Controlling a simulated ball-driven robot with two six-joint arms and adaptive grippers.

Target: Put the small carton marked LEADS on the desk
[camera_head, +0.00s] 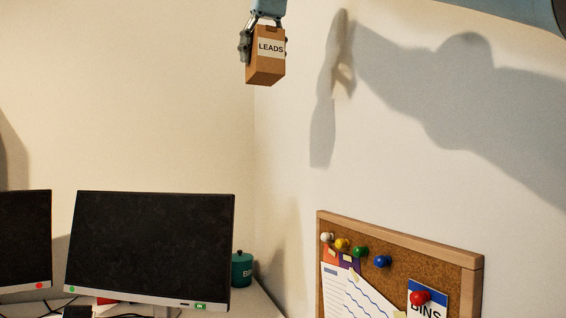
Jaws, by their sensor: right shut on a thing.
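The small brown carton (266,68) has a white label reading LEADS. It is in the upper middle of the head view, held in the air well above the desk. My right gripper (262,36) comes down from the top edge and is shut on the carton, with its fingers around the upper part. The desk (257,303) shows only as a light strip at the bottom, beside and behind the monitor. My left gripper is not in view.
A large dark monitor (150,245) and part of a second monitor (22,240) stand at lower left. A teal canister (242,269) stands behind the large monitor. A corkboard (397,243) with several pins and papers is at lower right. Cables lie on the desk.

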